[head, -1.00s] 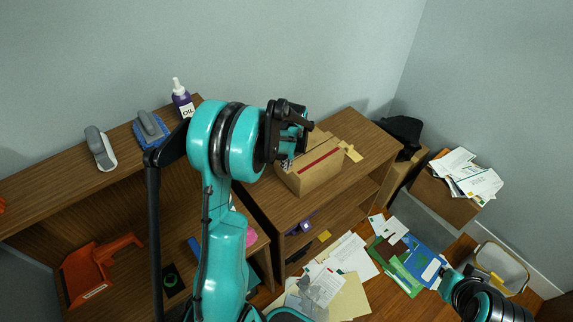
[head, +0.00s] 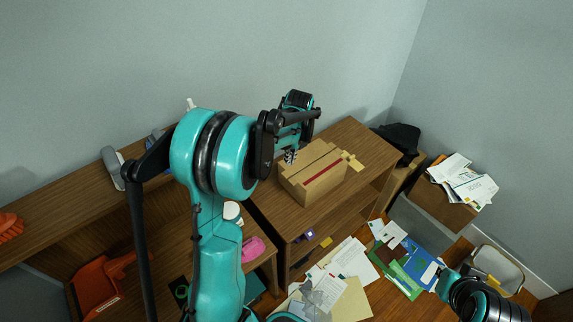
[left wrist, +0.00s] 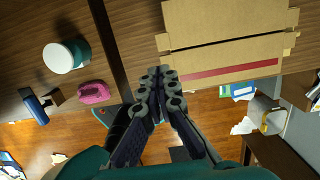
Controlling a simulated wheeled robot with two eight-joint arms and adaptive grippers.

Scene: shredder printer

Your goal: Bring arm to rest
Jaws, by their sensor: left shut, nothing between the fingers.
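My left arm rises in the middle of the head view and bends over to the right. Its gripper (head: 291,156) is close to the left end of the cardboard box (head: 318,182), and the arm hides part of it. In the left wrist view the left gripper (left wrist: 158,72) has its fingers together with nothing between them. The cardboard box with a red stripe also shows there (left wrist: 225,30), just beyond the fingertips. I cannot tell whether they touch it. A part of my right arm shows at the bottom right of the head view, but its gripper is out of sight.
The box stands on a wooden shelf unit (head: 365,143). A pink object (head: 253,249) and a white tub (head: 232,212) are on the lower shelf at left. Papers (head: 340,285) litter the floor. A paper-filled carton (head: 440,197) and a bin (head: 500,262) stand at right.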

